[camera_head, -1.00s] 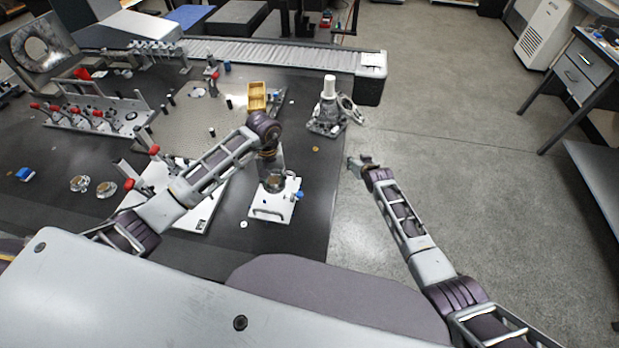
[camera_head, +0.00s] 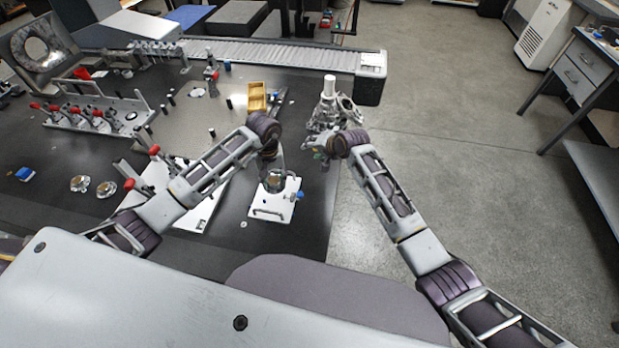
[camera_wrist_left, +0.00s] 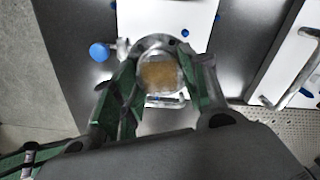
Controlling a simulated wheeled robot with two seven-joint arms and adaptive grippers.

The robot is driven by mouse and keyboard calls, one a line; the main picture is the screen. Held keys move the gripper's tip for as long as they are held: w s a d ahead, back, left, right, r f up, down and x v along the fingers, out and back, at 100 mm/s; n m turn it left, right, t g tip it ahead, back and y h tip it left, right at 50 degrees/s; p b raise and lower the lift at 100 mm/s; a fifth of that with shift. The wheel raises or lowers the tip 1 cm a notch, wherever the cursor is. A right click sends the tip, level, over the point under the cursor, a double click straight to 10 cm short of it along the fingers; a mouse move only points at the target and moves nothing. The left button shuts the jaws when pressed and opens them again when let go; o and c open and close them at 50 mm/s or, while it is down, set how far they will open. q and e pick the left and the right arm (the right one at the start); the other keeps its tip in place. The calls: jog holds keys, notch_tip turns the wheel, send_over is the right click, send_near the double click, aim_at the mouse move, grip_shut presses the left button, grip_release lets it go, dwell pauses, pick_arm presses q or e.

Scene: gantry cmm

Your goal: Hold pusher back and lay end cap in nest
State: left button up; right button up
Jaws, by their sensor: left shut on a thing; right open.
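My left gripper (camera_head: 272,166) is shut on a round metal end cap (camera_wrist_left: 160,74), a grey ring with a brass-coloured middle. It holds the cap over a white fixture plate (camera_head: 262,211). The plate also shows in the left wrist view (camera_wrist_left: 178,14). A blue knob (camera_head: 299,195), likely the pusher's, sits at the plate's right edge; it is left of the cap in the left wrist view (camera_wrist_left: 98,52). The cap hides the nest, so I cannot tell whether it is seated. My right gripper (camera_head: 316,149) is open near the table's right edge, above and right of the knob, not touching it.
Two round metal parts (camera_head: 93,185) lie at the left. A larger white plate (camera_head: 195,219) with red-handled clamps is beside the fixture. A grey device with a white cylinder (camera_head: 329,86) stands close behind my right gripper. A yellow tray (camera_head: 257,96) lies further back.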

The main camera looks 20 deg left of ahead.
jog(key=s+a+m+g, duration=0.1)
jog(key=s+m+g, duration=0.1)
jog(key=s+m, duration=0.15)
jog(key=m+g+h, duration=0.2)
jog(key=m+g, duration=0.2)
jog(key=m, duration=0.7)
send_near(301, 194)
jog(key=shift+w+a+r, duration=0.1)
jog(key=shift+a+r, duration=0.45)
jog(key=shift+f, duration=0.2)
jog(key=shift+d+f+x, duration=0.1)
jog(key=shift+d+x, duration=0.1)
jog(key=shift+x, duration=1.3)
jog(key=shift+d+f+x, duration=0.1)
jog(key=shift+d+x, duration=0.05)
jog(key=shift+x, duration=1.35)
jog(key=shift+d+f+x, duration=0.1)
jog(key=shift+d+x, duration=0.1)
jog(key=shift+x, duration=1.3)
